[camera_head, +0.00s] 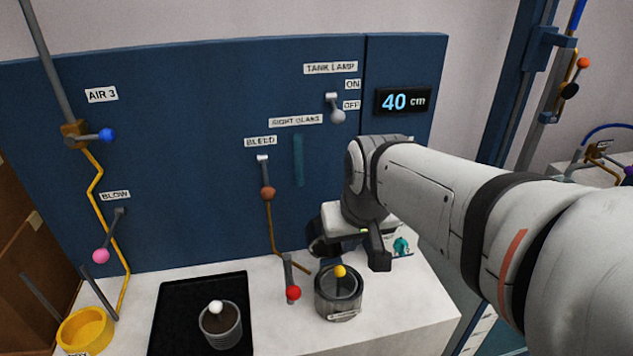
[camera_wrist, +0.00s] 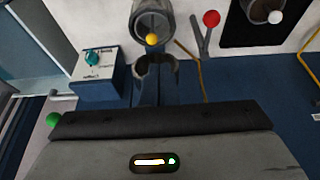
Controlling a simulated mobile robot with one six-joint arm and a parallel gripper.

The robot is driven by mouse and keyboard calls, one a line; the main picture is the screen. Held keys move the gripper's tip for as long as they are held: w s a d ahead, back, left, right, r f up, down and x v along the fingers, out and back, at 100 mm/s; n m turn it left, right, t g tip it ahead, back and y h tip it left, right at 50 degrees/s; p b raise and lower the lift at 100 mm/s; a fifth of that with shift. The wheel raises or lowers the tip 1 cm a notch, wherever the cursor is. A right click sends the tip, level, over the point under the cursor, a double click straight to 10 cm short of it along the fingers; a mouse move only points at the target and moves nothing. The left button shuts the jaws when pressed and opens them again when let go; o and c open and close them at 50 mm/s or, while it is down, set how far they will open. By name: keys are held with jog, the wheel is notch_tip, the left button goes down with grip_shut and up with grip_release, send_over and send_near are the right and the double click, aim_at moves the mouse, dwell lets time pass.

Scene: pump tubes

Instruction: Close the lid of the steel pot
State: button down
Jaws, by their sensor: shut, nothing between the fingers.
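A steel pot (camera_head: 338,305) stands on the white bench top below the blue panel, with a small label on its front. A yellow ball knob (camera_head: 340,271) on a dark stem shows at its top. Whether the lid is open or closed is unclear. The pot (camera_wrist: 153,18) also shows at the top of the wrist view, with the yellow knob at its near edge. My gripper (camera_head: 379,262) is shut and empty, up and to the right of the pot in the head view. Its dark fingertips (camera_wrist: 155,66) appear just below the yellow knob in the wrist view.
A red-knobbed lever (camera_head: 292,292) stands close left of the pot. A ridged cup with a white ball (camera_head: 220,325) stands on a black tray (camera_head: 170,300). A yellow bowl (camera_head: 85,328) is far left. A small teal item (camera_head: 401,245) sits behind my gripper.

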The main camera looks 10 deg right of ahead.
jog(key=w+d+t+b, duration=0.1)
jog(key=w+d+b, duration=0.1)
jog(key=w, duration=0.9)
jog(key=w+d+t+b, duration=0.1)
jog(key=w+d, duration=0.2)
jog(key=w, duration=0.7)
jog(key=f, duration=0.3)
jog(key=w+f+p, duration=0.1)
jog(key=f, duration=0.2)
jog(key=f+p, duration=0.1)
jog(key=f, duration=0.2)
jog(key=shift+w, duration=0.15)
jog(key=shift+f, duration=0.1)
jog(key=shift+s+f+b, duration=0.15)
jog(key=shift+s+b, duration=0.05)
jog(key=shift+b, duration=0.35)
jog(key=shift+s+r+b, duration=0.2)
jog(key=shift+s+b, duration=0.1)
jog(key=shift+b, duration=0.15)
jog(key=shift+t+b, duration=0.3)
jog(key=shift+s, duration=0.1)
